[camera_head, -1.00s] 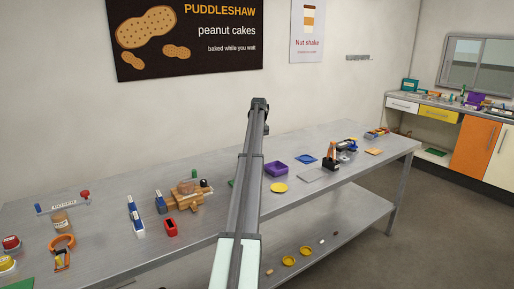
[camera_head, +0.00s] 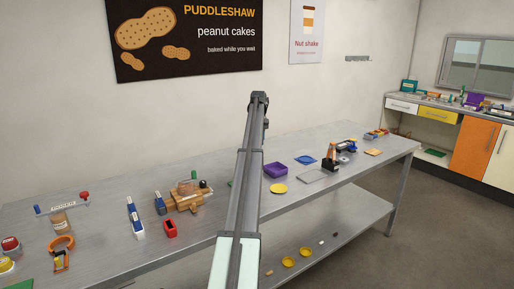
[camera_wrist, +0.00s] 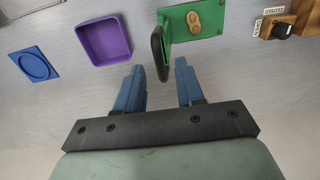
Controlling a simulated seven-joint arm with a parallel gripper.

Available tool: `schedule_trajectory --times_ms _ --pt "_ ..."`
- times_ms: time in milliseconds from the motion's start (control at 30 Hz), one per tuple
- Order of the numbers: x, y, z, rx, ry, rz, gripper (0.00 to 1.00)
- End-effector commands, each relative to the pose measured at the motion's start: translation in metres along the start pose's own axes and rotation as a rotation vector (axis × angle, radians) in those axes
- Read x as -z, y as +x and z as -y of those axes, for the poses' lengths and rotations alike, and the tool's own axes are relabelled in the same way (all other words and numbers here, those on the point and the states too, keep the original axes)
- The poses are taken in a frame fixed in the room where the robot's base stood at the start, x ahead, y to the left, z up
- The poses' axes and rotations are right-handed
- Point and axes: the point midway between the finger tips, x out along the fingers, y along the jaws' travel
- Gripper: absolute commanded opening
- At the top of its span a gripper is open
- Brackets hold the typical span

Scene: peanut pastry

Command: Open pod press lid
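The pod press shows in the wrist view as a green base (camera_wrist: 207,27) with a tan peanut shape on it. Its dark lid (camera_wrist: 158,52) stands raised at the base's left side, seen nearly edge-on. My gripper (camera_wrist: 159,66) is open, with its two blue fingers apart. The lid's near end reaches toward the gap between the fingertips; I see no finger clearly touching it. In the head view only a sliver of green (camera_head: 230,183) shows beside my arm, and my gripper is hidden.
A purple tray (camera_wrist: 76,44) and a blue plate (camera_wrist: 33,66) lie left of the press. A wooden box with a black knob (camera_wrist: 283,30) stands to its right. The grey tabletop (camera_head: 105,225) has clear room near its front edge.

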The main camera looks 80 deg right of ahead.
Motion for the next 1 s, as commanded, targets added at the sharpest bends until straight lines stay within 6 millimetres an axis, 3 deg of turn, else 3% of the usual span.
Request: schedule_trajectory --times_ms 300,500,700,1000 --pt "0.001 -0.064 -0.001 0.000 0.000 0.000 0.38" --pt "0.001 -0.090 -0.001 0.001 0.000 0.001 0.38" --pt "0.000 -0.101 0.000 0.000 0.000 0.001 0.38" --pt "0.000 -0.102 0.000 0.001 0.000 0.001 0.38"
